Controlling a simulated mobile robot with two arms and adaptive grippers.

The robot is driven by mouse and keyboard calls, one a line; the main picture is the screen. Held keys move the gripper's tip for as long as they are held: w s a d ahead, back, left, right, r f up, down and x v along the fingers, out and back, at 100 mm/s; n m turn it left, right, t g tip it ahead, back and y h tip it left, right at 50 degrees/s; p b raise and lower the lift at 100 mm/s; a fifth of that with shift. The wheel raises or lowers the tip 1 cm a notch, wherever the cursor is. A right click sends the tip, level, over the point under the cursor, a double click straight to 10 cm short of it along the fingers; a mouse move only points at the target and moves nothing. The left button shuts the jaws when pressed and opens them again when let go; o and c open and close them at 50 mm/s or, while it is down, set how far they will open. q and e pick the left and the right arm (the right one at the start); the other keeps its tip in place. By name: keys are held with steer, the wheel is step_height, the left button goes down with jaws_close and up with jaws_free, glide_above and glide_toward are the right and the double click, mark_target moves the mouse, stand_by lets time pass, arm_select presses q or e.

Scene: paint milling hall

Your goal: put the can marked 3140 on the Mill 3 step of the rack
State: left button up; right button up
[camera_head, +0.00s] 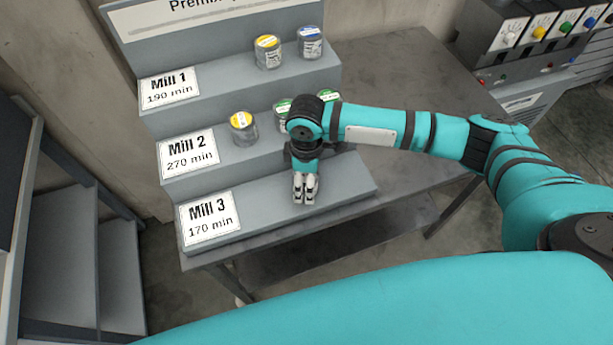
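The stepped grey rack stands on a table, and its lowest step, Mill 3 (260,212), shows no can. My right gripper (305,190) is over the Mill 3 step, fingers pointing down and close together, with nothing visible between them. On the Mill 2 step (212,182) stand a yellow-lidded can (243,128) and two green-lidded cans, one left (282,108) and one right (328,95), both partly hidden by my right arm. On the Mill 1 step stand a yellow-lidded can (268,51) and a blue-lidded can (310,42). The can numbers are too small to read. My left gripper is out of view.
The dark table top (400,75) is clear to the right of the rack. A control box with coloured knobs (530,35) stands at the upper right. A grey shelf unit (65,250) stands at the left. A sign tops the rack.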

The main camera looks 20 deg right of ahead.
step_height(320, 180, up, 12)
steer(key=b, duration=0.2)
steer(key=shift+r, duration=0.15)
stand_by(0.4)
